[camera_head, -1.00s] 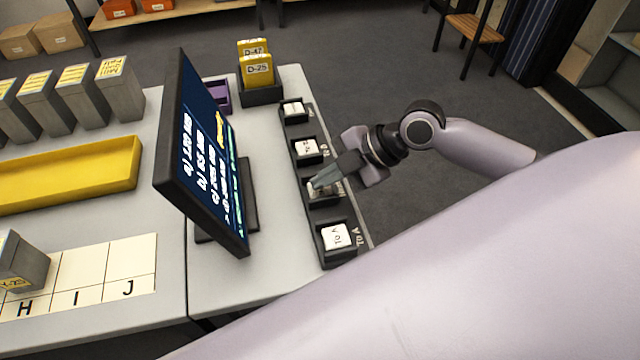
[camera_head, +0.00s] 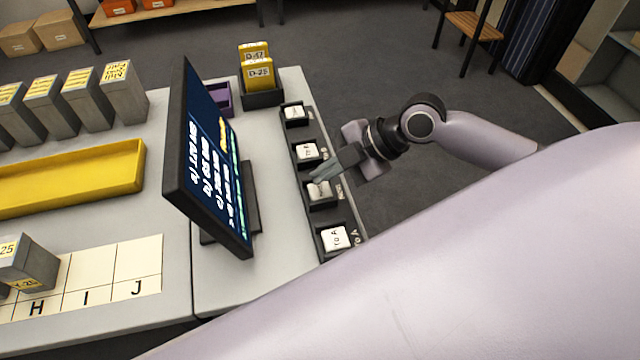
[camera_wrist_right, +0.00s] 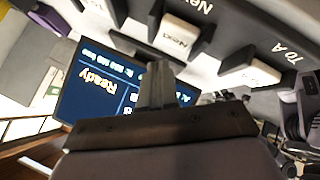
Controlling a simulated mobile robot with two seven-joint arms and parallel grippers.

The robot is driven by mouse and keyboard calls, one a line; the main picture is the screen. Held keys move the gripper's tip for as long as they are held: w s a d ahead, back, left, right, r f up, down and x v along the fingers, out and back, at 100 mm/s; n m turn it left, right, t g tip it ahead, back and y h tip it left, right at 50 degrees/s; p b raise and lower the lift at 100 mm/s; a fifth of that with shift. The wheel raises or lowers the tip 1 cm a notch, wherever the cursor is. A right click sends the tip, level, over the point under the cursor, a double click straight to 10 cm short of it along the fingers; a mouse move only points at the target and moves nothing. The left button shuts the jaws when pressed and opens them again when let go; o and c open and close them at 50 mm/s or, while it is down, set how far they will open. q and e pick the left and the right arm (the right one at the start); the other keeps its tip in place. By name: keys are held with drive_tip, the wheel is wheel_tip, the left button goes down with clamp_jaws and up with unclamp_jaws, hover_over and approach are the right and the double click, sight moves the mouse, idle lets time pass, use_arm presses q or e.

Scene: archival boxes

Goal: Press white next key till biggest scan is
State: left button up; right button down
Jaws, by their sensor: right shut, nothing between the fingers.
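The white next key (camera_head: 320,191) sits in a black housing, third from the far end of the key strip. In the right wrist view the next key (camera_wrist_right: 177,35) reads "Next". My right gripper (camera_head: 319,178) is shut and empty, its fingertips over the far edge of that key; in the wrist view the fingers (camera_wrist_right: 157,82) point toward it with a small apparent gap. The dark screen (camera_head: 212,165) stands left of the strip, showing lines with MB sizes. In the wrist view the screen (camera_wrist_right: 105,85) reads "Ready". My left gripper is out of view.
A white "To A" key (camera_head: 335,239) is nearest, and two other white keys (camera_head: 307,151) lie farther along the strip. Yellow boxes (camera_head: 258,75) stand at the far end. A yellow tray (camera_head: 70,178) and grey boxes (camera_head: 105,95) are at left.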

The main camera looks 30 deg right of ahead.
sight(326, 191)
wheel_tip(326, 191, up, 4)
drive_tip(key=p, duration=0.3)
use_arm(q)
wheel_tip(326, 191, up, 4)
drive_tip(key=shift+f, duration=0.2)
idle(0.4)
